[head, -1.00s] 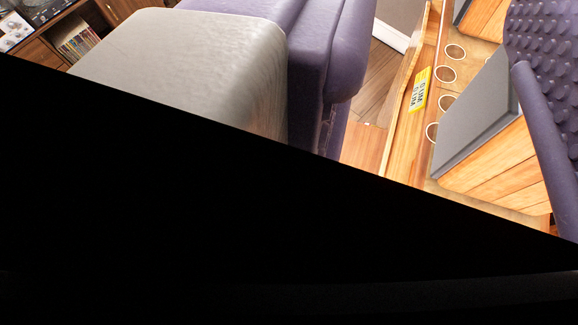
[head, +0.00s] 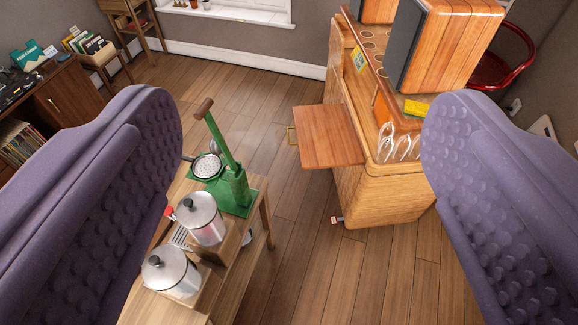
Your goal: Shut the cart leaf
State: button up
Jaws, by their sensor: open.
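The wooden cart (head: 385,190) stands right of centre in the head view. Its leaf (head: 328,136), a flat reddish-brown panel, sticks out from the cart's side toward the left. The right finger hides part of the cart's right side.
A wooden stand (head: 237,270) at lower left holds a green press (head: 232,190) and two lidded metal pots, one being the front pot (head: 170,270). Wooden speaker boxes (head: 450,45), glasses (head: 397,147) and a yellow sponge (head: 416,107) are on the cart. Floor (head: 240,90) is clear behind the leaf.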

aim_at(326, 135)
jog(key=k+j, duration=0.25)
jog(key=i+z, duration=0.2)
jog(key=i, duration=2.35)
